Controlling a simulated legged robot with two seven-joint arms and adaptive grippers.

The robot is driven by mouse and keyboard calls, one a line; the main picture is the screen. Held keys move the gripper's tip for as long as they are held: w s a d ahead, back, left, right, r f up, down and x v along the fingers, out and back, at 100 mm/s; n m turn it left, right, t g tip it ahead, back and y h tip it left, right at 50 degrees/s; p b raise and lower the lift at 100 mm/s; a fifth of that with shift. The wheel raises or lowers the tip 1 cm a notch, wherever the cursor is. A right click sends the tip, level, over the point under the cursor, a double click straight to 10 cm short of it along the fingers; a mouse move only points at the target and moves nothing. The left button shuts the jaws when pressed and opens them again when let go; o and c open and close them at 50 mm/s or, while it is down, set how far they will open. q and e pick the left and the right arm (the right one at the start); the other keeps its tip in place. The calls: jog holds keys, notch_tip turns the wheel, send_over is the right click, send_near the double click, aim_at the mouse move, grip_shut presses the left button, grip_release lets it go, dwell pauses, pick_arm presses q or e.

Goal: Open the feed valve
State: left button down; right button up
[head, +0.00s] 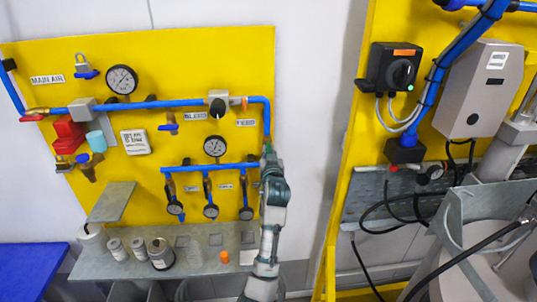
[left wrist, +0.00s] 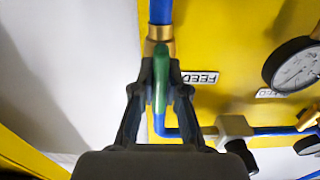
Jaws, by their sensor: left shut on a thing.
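The feed valve has a brass body (left wrist: 160,38) on a vertical blue pipe and a green lever handle (left wrist: 161,75). A "FEED" label (left wrist: 199,77) is on the yellow panel beside it. In the left wrist view the handle points down from the brass body, roughly along the line of the pipe. My left gripper (left wrist: 160,95) is shut on the green handle, one finger on each side. In the head view my left gripper (head: 269,158) reaches up to the panel's right edge and hides most of the valve. My right gripper is in neither view.
Pressure gauges (head: 122,79) and blue pipes (head: 180,103) cover the yellow panel (head: 180,60). A grey shelf (head: 120,268) with jars and a bottle is below. At right stand a black rotary switch (head: 403,73) and a grey box (head: 478,90). White wall (head: 310,130) lies between.

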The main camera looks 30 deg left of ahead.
pick_arm(q)
jog(key=shift+f, duration=0.4)
jog(key=c, duration=1.2)
grip_release()
jog(key=shift+d+r, duration=0.1)
jog(key=shift+r, duration=0.1)
jog(key=v, duration=1.2)
jog(key=shift+w+d+f, duration=0.1)
jog(key=shift+w, duration=0.05)
